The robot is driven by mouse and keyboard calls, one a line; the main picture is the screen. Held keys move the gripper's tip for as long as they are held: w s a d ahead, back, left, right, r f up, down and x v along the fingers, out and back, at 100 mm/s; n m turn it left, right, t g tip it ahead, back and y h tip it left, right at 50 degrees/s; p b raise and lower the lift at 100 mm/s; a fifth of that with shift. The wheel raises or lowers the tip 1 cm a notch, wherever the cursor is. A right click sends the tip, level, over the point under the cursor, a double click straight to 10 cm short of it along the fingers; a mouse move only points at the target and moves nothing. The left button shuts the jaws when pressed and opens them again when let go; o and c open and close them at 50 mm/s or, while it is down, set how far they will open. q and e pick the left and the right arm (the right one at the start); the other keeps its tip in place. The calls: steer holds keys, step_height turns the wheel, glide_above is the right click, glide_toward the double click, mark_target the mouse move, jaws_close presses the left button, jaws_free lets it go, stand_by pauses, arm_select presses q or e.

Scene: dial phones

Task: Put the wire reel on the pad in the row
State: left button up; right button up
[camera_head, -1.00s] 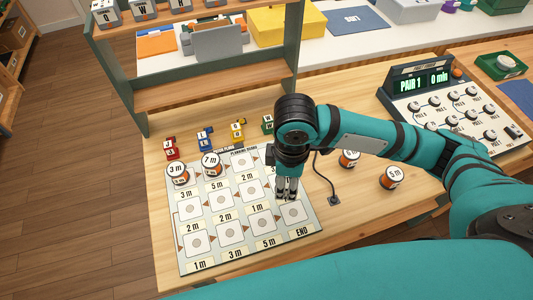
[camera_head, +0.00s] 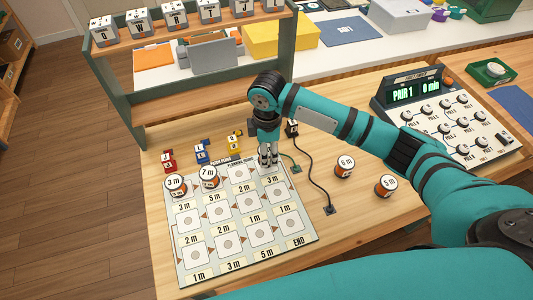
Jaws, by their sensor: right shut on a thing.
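My right gripper (camera_head: 267,164) points down over the back right part of the white board (camera_head: 182,274). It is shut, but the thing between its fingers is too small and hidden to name. An orange and white reel marked 3 m (camera_head: 175,185) and one marked 7 m (camera_head: 209,177) stand on the first two pads of the back row. An empty pad (camera_head: 242,171) lies between the 7 m reel and my gripper. Reels marked 6 m (camera_head: 344,166) and 5 m (camera_head: 385,186) stand on the table to the right. My left gripper is not in view.
Red (camera_head: 168,162), blue (camera_head: 202,153) and yellow (camera_head: 234,141) pieces stand behind the board. Dark cables lie right of my gripper, one ending in a black base (camera_head: 330,210). A console reading PAIR 1 (camera_head: 403,94) stands at the right. A shelf with lettered blocks (camera_head: 140,23) rises behind.

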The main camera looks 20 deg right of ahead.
steer(key=shift+w, duration=0.45)
steer(key=shift+d+f+p, duration=0.1)
steer(key=shift+f+p, duration=0.35)
steer(key=shift+f, duration=1.35)
steer(key=o, duration=1.3)
steer(key=shift+f, duration=0.15)
steer(key=shift+o, duration=0.2)
step_height(320, 180, up, 12)
steer(key=shift+r+b, duration=0.2)
steer(key=shift+b, duration=0.25)
